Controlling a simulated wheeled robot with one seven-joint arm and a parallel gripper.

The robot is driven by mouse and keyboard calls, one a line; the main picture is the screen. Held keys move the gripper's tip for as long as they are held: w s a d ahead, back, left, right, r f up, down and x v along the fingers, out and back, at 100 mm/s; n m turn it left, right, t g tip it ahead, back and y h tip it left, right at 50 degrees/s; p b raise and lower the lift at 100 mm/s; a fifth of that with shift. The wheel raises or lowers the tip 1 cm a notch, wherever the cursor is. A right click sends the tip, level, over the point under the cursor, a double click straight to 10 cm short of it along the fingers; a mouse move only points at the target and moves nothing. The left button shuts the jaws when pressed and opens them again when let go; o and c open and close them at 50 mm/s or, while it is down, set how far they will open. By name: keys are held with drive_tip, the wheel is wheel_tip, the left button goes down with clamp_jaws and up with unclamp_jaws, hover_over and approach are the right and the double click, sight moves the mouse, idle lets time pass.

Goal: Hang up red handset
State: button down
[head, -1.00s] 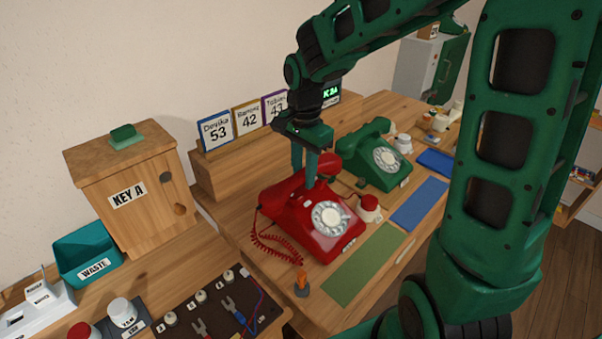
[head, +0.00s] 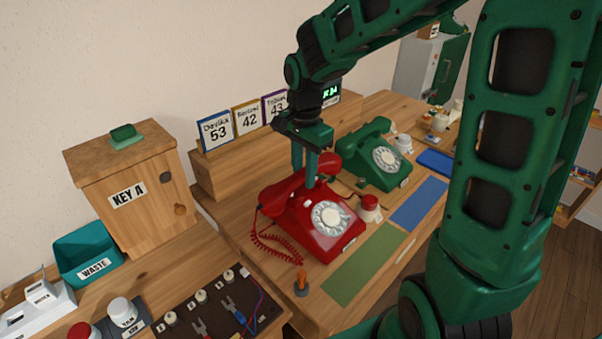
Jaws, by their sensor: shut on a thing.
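The red phone (head: 330,240) stands on the wooden desk, its white dial facing front right. The red handset (head: 283,191) lies across the top of the phone, at or very near its cradle; I cannot tell if it is fully seated. Its coiled red cord (head: 270,245) hangs at the left side. My gripper (head: 305,178) points down from above and is shut on the middle of the handset. The fingers hide part of the handset and the cradle.
A green phone (head: 378,155) stands just behind to the right. A red-topped button (head: 369,208) is beside the red phone. Green (head: 364,262) and blue mats (head: 419,203) lie in front. Name cards (head: 216,131) stand on a ledge behind. An orange-topped peg (head: 301,284) stands at the front.

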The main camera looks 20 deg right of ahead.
drive_tip(key=shift+f, duration=1)
drive_tip(key=c, duration=1.4)
unclamp_jaws()
wheel_tip(320, 180, up, 11)
drive_tip(key=shift+f, duration=0.1)
drive_tip(key=s+d+f+n, duration=0.1)
drive_tip(key=s+d+n, duration=0.1)
drive_tip(key=s+d, duration=0.3)
drive_tip(key=s+d+f+n, duration=0.2)
drive_tip(key=s+d, duration=0.4)
drive_tip(key=s, duration=0.6)
drive_tip(key=s+d+f+n, duration=0.1)
drive_tip(key=s+d+n, duration=0.2)
drive_tip(key=s+d, duration=0.3)
drive_tip(key=shift+s+f, duration=0.15)
drive_tip(key=shift+s, duration=0.45)
drive_tip(key=shift+s+f, duration=0.15)
drive_tip(key=shift+s, duration=0.4)
